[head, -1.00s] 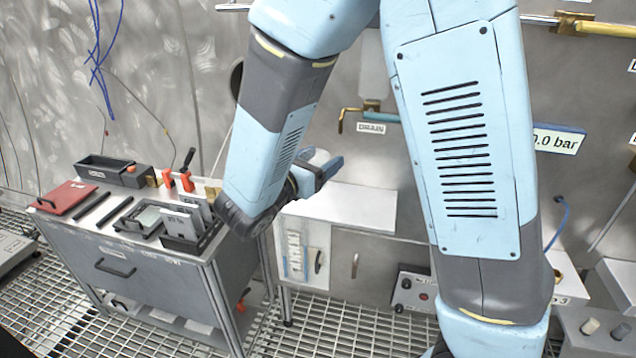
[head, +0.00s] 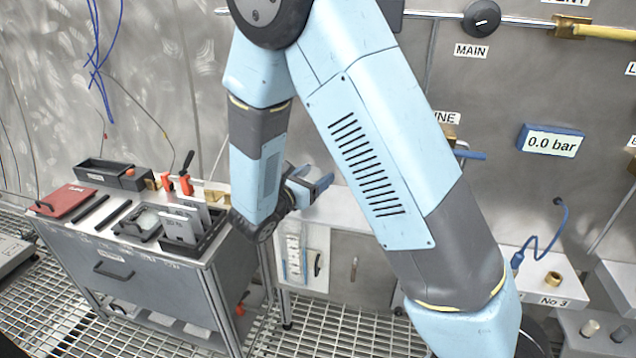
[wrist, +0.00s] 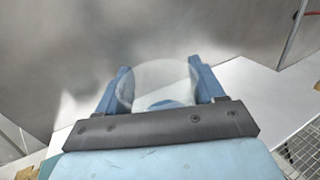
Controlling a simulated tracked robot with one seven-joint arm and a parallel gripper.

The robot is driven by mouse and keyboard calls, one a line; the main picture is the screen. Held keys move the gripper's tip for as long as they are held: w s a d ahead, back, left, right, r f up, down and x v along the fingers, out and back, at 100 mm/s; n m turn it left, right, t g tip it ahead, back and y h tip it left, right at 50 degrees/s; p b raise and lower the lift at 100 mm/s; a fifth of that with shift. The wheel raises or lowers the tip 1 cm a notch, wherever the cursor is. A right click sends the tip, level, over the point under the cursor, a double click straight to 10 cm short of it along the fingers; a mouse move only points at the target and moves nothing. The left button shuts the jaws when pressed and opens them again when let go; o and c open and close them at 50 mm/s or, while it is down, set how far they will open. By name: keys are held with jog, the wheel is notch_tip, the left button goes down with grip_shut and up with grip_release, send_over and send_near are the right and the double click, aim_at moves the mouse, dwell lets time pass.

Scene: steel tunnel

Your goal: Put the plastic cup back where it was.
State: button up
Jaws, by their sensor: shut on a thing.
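My gripper (head: 320,186) is at the middle of the head view, above the left end of a pale bench top (head: 345,207). In the wrist view my gripper (wrist: 157,75) has its two blue fingers on either side of a clear, faintly whitish plastic cup (wrist: 152,76) and is shut on it. The cup's far rim shows between the fingers; its lower part is hidden by the gripper body. In the head view I cannot make out the cup clearly. Whether the cup touches the bench top cannot be told.
A grey tool cart (head: 150,290) stands at the left, with a red case (head: 66,199), a black tray (head: 103,172) and a holder of grey plates (head: 185,228). A steel wall with pipes and a 0.0 bar display (head: 552,141) is behind. The floor is grating.

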jog(key=shift+f, duration=0.9)
jog(key=shift+f, duration=0.1)
jog(key=o, duration=1.1)
jog(key=shift+s+a, duration=0.15)
jog(key=shift+s, duration=0.05)
jog(key=v, duration=1.1)
jog(key=shift+s+a, duration=0.15)
jog(key=shift+a, duration=0.1)
